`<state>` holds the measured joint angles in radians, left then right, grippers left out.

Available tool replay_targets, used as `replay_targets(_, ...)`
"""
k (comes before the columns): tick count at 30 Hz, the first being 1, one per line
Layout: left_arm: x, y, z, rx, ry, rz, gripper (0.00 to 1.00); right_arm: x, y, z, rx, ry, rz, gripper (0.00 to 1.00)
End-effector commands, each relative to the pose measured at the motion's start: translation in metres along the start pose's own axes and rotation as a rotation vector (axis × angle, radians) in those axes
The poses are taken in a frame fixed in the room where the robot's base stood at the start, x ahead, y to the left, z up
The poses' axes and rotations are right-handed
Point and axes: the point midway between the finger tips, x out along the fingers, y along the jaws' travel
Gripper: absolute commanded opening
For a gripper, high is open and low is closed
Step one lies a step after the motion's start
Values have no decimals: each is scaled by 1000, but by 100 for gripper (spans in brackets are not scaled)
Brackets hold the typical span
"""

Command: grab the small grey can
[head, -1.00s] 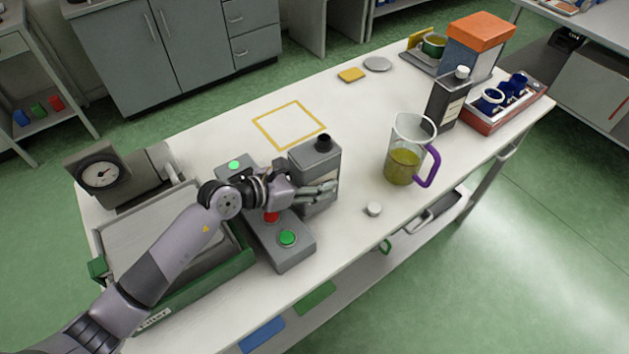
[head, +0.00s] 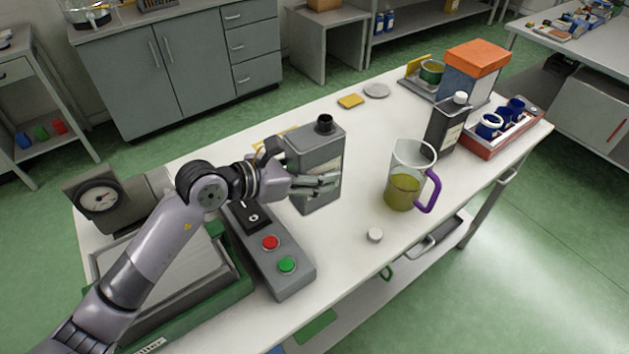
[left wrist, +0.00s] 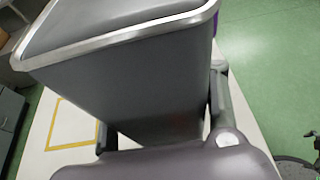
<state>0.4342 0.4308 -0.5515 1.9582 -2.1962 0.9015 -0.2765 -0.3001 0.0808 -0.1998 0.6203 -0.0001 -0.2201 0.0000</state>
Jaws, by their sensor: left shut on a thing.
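The small grey can (head: 322,148) is a boxy metal can with a black open neck on top. My left gripper (head: 318,184) is shut around its sides, and the can is upright, seemingly held a little above the white table (head: 350,225). In the left wrist view the can (left wrist: 125,75) fills the middle, with a finger on each side of it from my left gripper (left wrist: 163,122). The can partly hides the yellow square outline on the table. My right gripper is in no view.
A control box (head: 275,262) with red and green buttons lies below the arm. A dial scale (head: 98,194) and green-rimmed tray (head: 200,318) are left.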

Motion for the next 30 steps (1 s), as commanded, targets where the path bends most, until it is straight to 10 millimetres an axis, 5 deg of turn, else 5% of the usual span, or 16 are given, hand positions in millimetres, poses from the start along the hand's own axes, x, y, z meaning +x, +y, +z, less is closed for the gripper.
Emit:
replay_targets(12, -16, 0, 39, 3, -7, 2, 3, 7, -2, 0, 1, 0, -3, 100)
replay_targets(30, -27, 0, 65, 1, -6, 0, 3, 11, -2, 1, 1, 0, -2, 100)
